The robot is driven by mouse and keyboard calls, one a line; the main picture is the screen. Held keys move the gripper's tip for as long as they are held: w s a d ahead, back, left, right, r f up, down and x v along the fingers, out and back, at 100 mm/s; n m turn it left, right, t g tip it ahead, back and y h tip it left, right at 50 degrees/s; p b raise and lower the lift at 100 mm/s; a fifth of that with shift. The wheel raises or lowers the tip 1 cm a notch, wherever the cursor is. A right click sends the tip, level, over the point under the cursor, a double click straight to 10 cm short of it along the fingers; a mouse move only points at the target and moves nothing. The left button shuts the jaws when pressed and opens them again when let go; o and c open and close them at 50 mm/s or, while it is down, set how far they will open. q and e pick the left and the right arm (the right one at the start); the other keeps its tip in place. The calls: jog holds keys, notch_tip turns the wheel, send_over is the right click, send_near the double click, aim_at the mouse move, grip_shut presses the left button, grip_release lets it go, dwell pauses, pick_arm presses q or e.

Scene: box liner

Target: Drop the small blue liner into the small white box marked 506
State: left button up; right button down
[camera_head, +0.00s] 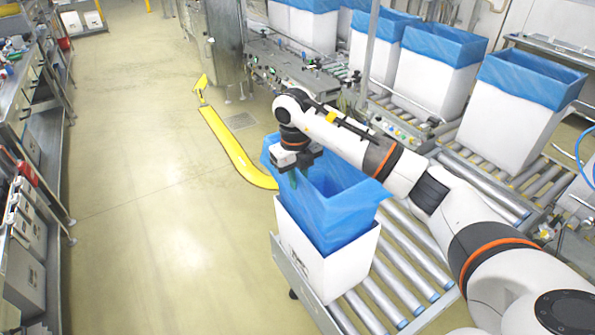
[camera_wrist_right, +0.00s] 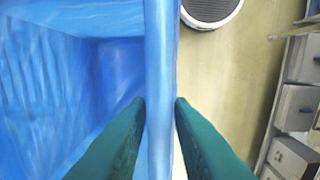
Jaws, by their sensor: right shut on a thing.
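The blue liner (camera_head: 345,212) stands open-topped and a little tilted, with its lower part inside the white box (camera_head: 345,272) and its upper part well above the box rim. The box sits on the roller conveyor; dark marking on its left face is too small to read. My right gripper (camera_head: 295,176) is shut on the liner's near left top edge. In the right wrist view the green fingers (camera_wrist_right: 160,102) pinch the blue liner's edge (camera_wrist_right: 159,60) between them, with the liner's open inside at left. How deep the liner reaches is hidden by the box. My left gripper is not in view.
Roller conveyor (camera_head: 405,262) runs right of the box. Several white boxes with blue liners (camera_head: 515,120) stand on the line behind. A yellow floor rail (camera_head: 228,147) lies left of the liner. Shelving (camera_head: 35,150) lines the far left, with open floor between.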

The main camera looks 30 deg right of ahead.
aim_at(302, 233)
jog(key=f+b, duration=0.5)
jog(key=f, duration=0.2)
jog(key=f+b, duration=0.5)
jog(key=f, duration=0.3)
jog(key=d+f+b, duration=0.1)
jog(key=f+b, duration=0.4)
jog(key=f, duration=0.2)
jog(key=shift+d+f+b, duration=0.1)
jog(key=shift+f+b, duration=0.2)
jog(key=shift+w+d+r, duration=0.1)
jog(key=shift+d+r, duration=0.1)
dwell(0.4)
dwell(0.6)
jog(key=c, duration=0.7)
grip_release()
jog(key=shift+r+p, duration=4.15)
jog(key=shift+r, duration=2.35)
